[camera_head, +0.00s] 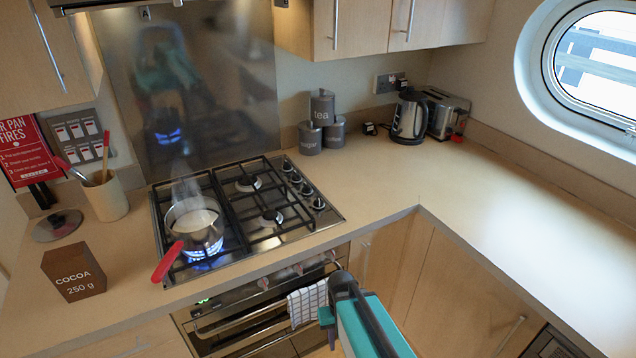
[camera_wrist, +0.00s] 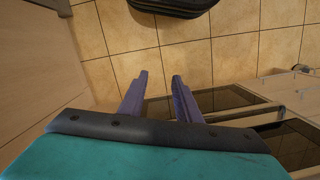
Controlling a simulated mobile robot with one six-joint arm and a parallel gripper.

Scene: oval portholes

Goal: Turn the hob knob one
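The hob (camera_head: 270,240) is set in the counter, with a row of several dark knobs (camera_head: 305,189) along its right side. I cannot tell which one is knob one. A steaming pot (camera_head: 196,222) with a red handle stands over a lit blue flame at the hob's front left. No hob knob shows in the wrist view.
A cocoa box (camera_head: 75,272), a pot lid (camera_head: 57,225) and a utensil pot (camera_head: 106,198) stand left of the hob. Canisters (camera_head: 322,108), a kettle (camera_head: 409,116) and a toaster (camera_head: 447,114) stand at the back. A towel (camera_head: 307,302) hangs on the oven. The right counter (camera_head: 520,220) is clear.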

